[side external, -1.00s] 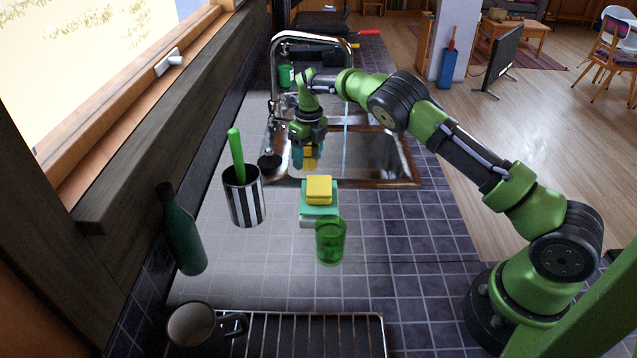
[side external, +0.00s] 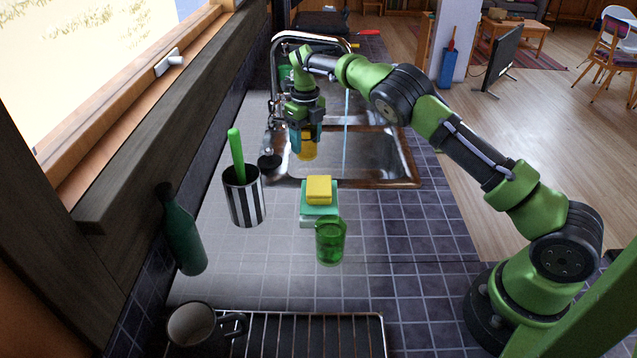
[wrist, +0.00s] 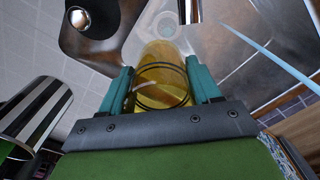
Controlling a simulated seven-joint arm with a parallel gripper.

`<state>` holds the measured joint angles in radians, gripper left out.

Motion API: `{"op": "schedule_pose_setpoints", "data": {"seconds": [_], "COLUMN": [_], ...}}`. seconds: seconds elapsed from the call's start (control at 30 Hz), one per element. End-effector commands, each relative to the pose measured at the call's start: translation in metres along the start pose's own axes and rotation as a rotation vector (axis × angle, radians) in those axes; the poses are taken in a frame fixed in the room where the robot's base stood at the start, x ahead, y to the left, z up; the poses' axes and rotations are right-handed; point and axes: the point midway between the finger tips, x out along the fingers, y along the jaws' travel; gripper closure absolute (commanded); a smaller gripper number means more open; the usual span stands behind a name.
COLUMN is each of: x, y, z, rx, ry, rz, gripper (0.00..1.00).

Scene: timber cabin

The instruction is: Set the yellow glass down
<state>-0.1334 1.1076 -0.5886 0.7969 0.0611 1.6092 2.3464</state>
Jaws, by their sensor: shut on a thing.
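The yellow glass (side external: 307,147) is held in my gripper (side external: 306,138) above the near left part of the sink, in the side view. In the wrist view the see-through yellow glass (wrist: 161,76) sits between the two teal fingers of my gripper (wrist: 163,88), which are shut on it. The sink's drain area shows beyond the glass. The steel sink (side external: 385,160) lies below and around the glass, and I cannot tell the exact gap between them.
A green glass (side external: 330,242) stands near a yellow sponge (side external: 319,188) on a teal-green stack. A striped cup (side external: 243,196) holds a green-handled thing. A dark bottle (side external: 182,232), a mug (side external: 192,326) and a wire rack (side external: 310,330) are nearer. The tap (side external: 300,38) arches behind, with water running.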

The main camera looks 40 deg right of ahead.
Motion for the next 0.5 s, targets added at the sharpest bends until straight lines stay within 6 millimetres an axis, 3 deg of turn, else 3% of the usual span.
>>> {"op": "schedule_pose_setpoints", "data": {"seconds": [0.03, 0.1, 0.2, 0.33, 0.5], "x": [-0.025, -0.058, -0.09, -0.11, -0.119], "y": [-0.001, -0.001, -0.001, -0.001, -0.001], "z": [0.002, 0.002, 0.002, 0.001, 0.001], "rx": [0.0, 0.0, 0.001, 0.0, -0.003], "ry": [-0.012, -0.013, -0.01, -0.006, -0.001], "rz": [-0.001, -0.003, -0.004, -0.003, -0.003], "gripper": [0.74, 0.74, 0.74, 0.74, 0.74]}}
